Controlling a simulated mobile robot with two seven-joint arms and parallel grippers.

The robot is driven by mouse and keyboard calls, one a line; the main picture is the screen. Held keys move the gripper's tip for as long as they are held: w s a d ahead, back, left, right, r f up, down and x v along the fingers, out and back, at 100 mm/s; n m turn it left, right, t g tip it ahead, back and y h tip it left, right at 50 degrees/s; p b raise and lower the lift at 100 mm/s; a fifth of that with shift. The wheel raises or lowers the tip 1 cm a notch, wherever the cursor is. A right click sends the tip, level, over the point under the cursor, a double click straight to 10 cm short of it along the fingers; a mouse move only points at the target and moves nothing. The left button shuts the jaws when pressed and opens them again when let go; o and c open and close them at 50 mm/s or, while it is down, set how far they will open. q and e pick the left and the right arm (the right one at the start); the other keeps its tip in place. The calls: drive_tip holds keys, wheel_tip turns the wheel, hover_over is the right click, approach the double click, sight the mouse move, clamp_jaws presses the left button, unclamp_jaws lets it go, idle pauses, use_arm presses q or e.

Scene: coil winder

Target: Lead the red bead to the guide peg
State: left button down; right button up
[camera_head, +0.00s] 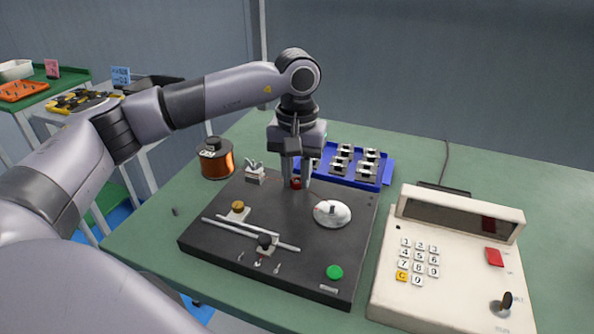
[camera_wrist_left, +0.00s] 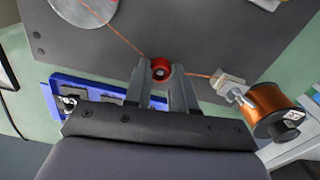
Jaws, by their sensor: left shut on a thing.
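The red bead (camera_head: 296,183) is between the fingertips of my left gripper (camera_head: 298,178), low over the back of the dark winder plate. My left gripper is shut on the bead. In the left wrist view the red bead (camera_wrist_left: 160,69) shows as a ring with a pale centre, and copper wire (camera_wrist_left: 125,36) runs from it on both sides, toward the round white disc (camera_wrist_left: 82,14) and toward the spool. A post with a black knob (camera_head: 266,240) stands by the rails, and a brass-topped post (camera_head: 238,207) stands behind it; I cannot tell which is the guide peg. My right gripper is out of view.
The winder plate (camera_head: 340,275) carries the white disc (camera_head: 332,213), two pale rails and a green button (camera_head: 335,272). The copper spool (camera_head: 216,158) stands at the back left. A blue tray (camera_head: 345,179) of small parts lies behind. A keypad console (camera_head: 450,258) stands at right.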

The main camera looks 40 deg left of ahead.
use_arm(q)
drive_tip(key=c, duration=0.9)
unclamp_jaws()
drive_tip(key=shift+f, duration=0.1)
drive_tip(key=shift+o, duration=0.2)
drive_tip(key=shift+r+p, duration=0.35)
drive_tip(key=shift+r, duration=3.25)
